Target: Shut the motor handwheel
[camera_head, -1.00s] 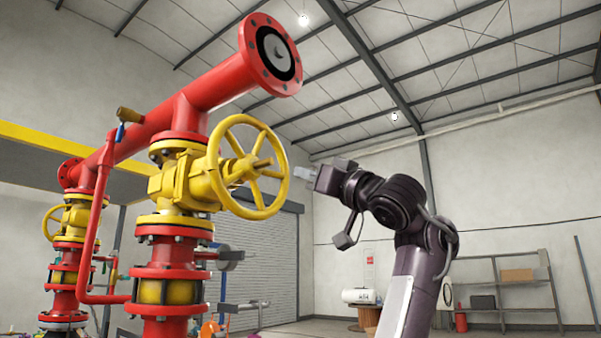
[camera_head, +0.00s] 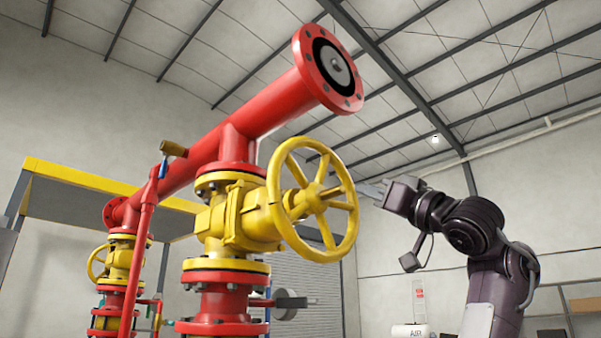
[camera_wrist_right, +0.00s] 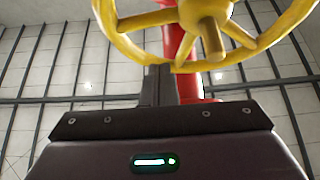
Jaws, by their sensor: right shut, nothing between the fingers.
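A large yellow handwheel (camera_head: 312,199) stands upright on the yellow valve body (camera_head: 240,215) in the head view; no label on it is readable. Its hub and lower rim also show in the wrist view (camera_wrist_right: 208,27). My right gripper (camera_head: 368,188) is just right of the wheel's rim in the head view, its fingers pointing at it. In the wrist view the dark fingers (camera_wrist_right: 158,82) are together and empty, just below the rim; I cannot tell whether they touch it. My left gripper is not in view.
A red pipe with a round flange (camera_head: 328,69) runs above the wheel. A second, smaller yellow handwheel (camera_head: 98,262) is on a valve farther back at left.

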